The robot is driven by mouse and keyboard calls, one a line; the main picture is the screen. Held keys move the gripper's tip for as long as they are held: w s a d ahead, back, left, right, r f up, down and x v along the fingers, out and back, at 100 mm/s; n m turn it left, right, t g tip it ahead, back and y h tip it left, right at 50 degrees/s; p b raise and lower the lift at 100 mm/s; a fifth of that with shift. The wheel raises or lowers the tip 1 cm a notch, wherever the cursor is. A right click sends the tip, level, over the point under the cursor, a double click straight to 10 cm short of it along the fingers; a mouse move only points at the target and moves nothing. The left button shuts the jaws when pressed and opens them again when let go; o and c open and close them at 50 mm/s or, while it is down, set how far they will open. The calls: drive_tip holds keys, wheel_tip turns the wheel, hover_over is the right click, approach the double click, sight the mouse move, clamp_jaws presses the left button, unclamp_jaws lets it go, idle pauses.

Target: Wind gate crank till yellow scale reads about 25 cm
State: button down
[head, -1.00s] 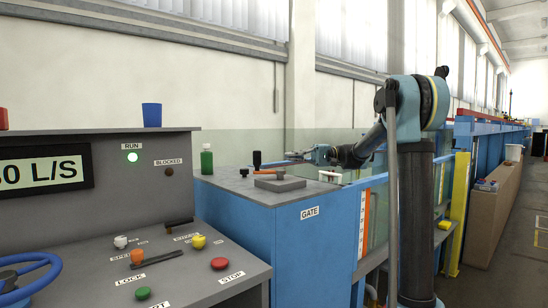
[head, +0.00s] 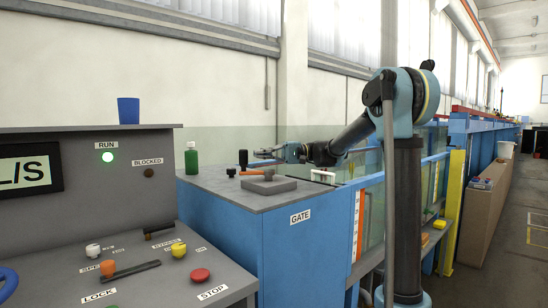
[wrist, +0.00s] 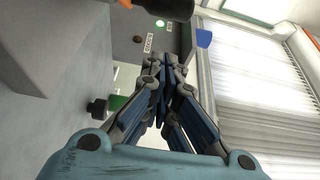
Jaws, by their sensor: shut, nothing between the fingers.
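The gate crank stands on the grey top of the blue gate box (head: 300,235). Its upright black handle (head: 243,158) and an orange bar (head: 252,173) show beside a low grey block (head: 268,186). My gripper (head: 260,154) is shut and empty, close to the right of the handle; I cannot tell whether they touch. In the wrist view its fingers (wrist: 160,72) are together, and a large black cylinder (wrist: 167,7), probably the handle, is cut off at the top. An orange and white scale strip (head: 357,215) is on the box's right side; its reading is too small to tell.
A green bottle (head: 191,160) stands on the box's far left. The console (head: 130,265) with several knobs is at left front, with a blue cup (head: 128,111) on its upper ledge. A yellow post (head: 453,205) and the flume's glass lie to the right.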

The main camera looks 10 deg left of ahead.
drive_tip(key=shift+s+a, duration=0.35)
drive_tip(key=shift+s, duration=0.35)
drive_tip(key=shift+s+a, duration=0.3)
drive_tip(key=shift+s, duration=0.4)
drive_tip(key=shift+s+a, duration=0.35)
drive_tip(key=shift+s, duration=0.35)
drive_tip(key=shift+s+a, duration=0.2)
drive_tip(key=shift+s, duration=0.5)
drive_tip(key=shift+w, duration=0.15)
